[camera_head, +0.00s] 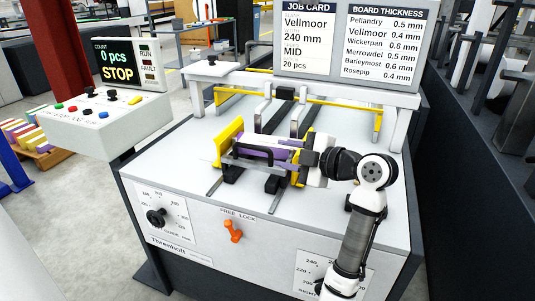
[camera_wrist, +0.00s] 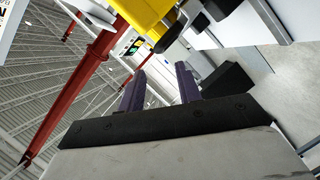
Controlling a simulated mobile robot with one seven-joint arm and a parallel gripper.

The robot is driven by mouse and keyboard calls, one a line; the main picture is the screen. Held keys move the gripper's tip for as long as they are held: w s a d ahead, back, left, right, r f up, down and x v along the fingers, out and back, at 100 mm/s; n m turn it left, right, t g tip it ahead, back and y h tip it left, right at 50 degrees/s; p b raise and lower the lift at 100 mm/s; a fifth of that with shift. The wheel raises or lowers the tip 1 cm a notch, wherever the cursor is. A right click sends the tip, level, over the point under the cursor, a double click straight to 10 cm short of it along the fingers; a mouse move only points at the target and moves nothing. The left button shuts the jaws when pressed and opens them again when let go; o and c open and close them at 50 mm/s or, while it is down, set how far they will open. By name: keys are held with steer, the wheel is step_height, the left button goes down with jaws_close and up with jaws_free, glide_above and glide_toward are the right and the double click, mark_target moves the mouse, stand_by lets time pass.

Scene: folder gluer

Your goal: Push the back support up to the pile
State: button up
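My gripper (camera_head: 268,150) reaches in from the right over the machine top, pointing left between two yellow upright plates, the left one (camera_head: 228,142) and the right one (camera_head: 302,160). In the wrist view my gripper's two purple-dark fingers (camera_wrist: 160,88) stand apart, with nothing visible held between them. A dark bar (camera_head: 262,163) runs across near the fingers; I cannot tell if it is the back support or whether the fingers touch it. A black block (camera_head: 285,93) sits on dark rails farther back. The pile cannot be made out clearly.
An orange lever (camera_head: 232,230) marked FREE LOCK is on the front panel, with a black knob (camera_head: 156,217) to its left. A control box (camera_head: 110,122) stands at left; its screen (camera_head: 117,65) reads STOP. A yellow rail (camera_head: 345,112) crosses behind.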

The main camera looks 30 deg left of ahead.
steer(key=v, duration=0.3)
steer(key=shift+d+r, duration=0.1)
steer(key=shift+d, duration=0.2)
steer(key=shift+a, duration=0.1)
